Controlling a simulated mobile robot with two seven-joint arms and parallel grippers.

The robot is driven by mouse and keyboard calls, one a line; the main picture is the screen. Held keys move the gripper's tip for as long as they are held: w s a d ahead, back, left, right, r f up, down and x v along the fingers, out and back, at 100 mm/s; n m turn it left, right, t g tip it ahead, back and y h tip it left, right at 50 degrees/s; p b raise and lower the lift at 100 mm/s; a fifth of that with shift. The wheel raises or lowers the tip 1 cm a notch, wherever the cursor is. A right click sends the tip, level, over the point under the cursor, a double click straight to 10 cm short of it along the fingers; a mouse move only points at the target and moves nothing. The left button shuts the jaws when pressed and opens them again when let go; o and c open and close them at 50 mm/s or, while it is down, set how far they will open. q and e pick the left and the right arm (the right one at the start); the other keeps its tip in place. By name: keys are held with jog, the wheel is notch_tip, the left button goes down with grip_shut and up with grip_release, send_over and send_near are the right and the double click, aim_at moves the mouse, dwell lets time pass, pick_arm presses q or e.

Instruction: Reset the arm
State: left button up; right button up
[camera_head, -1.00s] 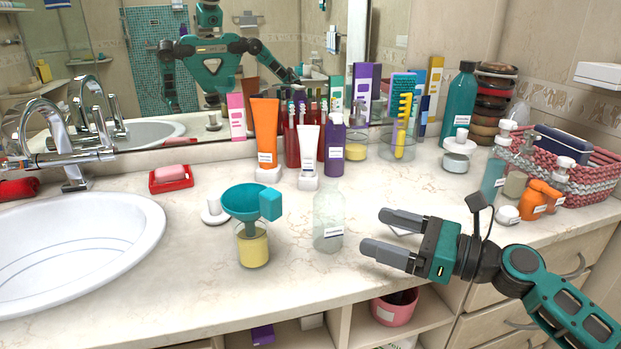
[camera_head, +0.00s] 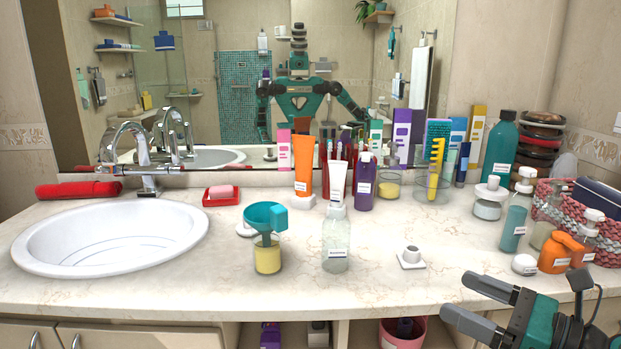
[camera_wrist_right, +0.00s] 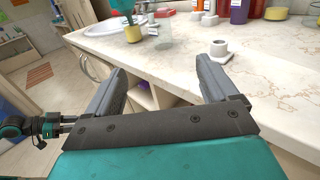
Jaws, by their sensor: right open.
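My right gripper (camera_head: 467,304) is at the lower right of the head view, by the counter's front edge. Its two grey fingers are apart with nothing between them. In the right wrist view the open fingers (camera_wrist_right: 165,88) point toward the counter's front edge. My left gripper is not in the head view; a dark and teal part of my own body shows at the left of the right wrist view, but no left fingers can be made out.
The marble counter (camera_head: 380,287) is clear at the front. A clear bottle (camera_head: 336,240), a yellow jar with a teal funnel (camera_head: 265,216) and a small white holder (camera_head: 411,258) stand mid-counter. An orange bottle (camera_head: 555,254) and a woven basket (camera_head: 605,245) are at right.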

jog(key=s+a+f+n+h+p, duration=0.1)
jog(key=s+a+f+n+h, duration=0.15)
jog(key=f+n, duration=0.55)
jog(key=s+a+f+n+h, duration=0.1)
jog(key=s+f+n+h, duration=0.3)
jog(key=f, duration=0.7)
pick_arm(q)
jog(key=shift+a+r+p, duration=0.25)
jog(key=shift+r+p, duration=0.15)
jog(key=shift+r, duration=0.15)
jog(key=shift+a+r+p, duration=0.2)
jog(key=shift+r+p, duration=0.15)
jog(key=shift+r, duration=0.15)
pick_arm(e)
jog(key=s+a+f+n+h, duration=0.1)
jog(key=s+f+n+h, duration=0.1)
jog(key=n, duration=0.6)
jog(key=s+a+f+n+g+h, duration=0.1)
jog(key=s+f+n+h, duration=0.1)
jog(key=s+f+n, duration=0.3)
jog(key=s+n, duration=0.2)
jog(key=n, duration=0.2)
jog(key=shift+a+h, duration=0.35)
jog(key=shift+a, duration=0.05)
